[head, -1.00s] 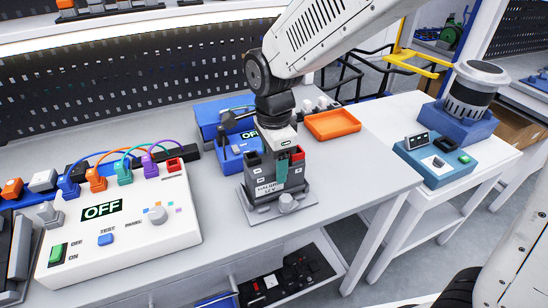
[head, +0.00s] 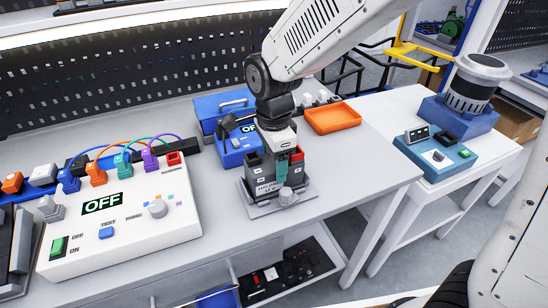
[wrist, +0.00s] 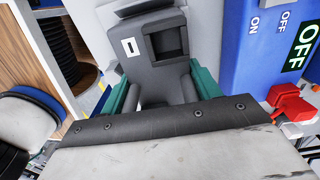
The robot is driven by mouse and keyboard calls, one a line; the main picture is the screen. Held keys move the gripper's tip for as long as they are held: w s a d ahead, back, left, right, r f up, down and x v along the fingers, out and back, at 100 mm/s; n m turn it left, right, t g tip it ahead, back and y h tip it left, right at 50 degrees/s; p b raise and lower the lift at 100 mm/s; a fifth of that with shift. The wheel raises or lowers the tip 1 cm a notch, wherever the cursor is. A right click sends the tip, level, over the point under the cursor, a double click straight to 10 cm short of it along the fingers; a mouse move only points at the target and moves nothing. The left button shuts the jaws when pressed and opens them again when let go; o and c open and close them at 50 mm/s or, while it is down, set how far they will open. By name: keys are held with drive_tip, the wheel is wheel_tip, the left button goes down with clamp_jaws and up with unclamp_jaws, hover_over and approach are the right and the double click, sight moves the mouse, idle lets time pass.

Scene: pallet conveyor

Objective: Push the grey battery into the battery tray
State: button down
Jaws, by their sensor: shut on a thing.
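In the wrist view my gripper (wrist: 163,91) has a finger on each side of the battery (wrist: 147,68), whose face shows a dark square recess. The battery's underside is hidden, so I cannot tell how fully it is seated.
A blue charger-like device (head: 229,153) stands close behind the battery. An orange bin (head: 333,119) lies behind to the right. A white test panel (head: 130,225) reading OFF is at left. Free table shows right of the tray. A side table (head: 475,185) stands further right.

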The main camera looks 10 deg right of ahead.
drive_tip(key=shift+c, duration=2.3)
unclamp_jaws()
drive_tip(key=shift+o, duration=0.9)
wheel_tip(320, 180, up, 8)
drive_tip(key=shift+f, duration=0.2)
drive_tip(key=shift+d+r, duration=0.2)
drive_tip(key=shift+r, duration=0.05)
drive_tip(key=s+d+r+n+t, duration=0.1)
drive_tip(key=s+d+r+n, duration=0.25)
drive_tip(key=d, duration=0.35)
drive_tip(key=s+d+r+n, duration=0.2)
drive_tip(key=s+d+n, duration=0.25)
drive_tip(key=d, duration=0.25)
drive_tip(key=s+d+n, duration=0.6)
drive_tip(key=s, duration=0.5)
drive_tip(key=shift+s+d+f+n, duration=0.25)
drive_tip(key=shift+s+n, duration=0.05)
drive_tip(key=shift+n, duration=0.1)
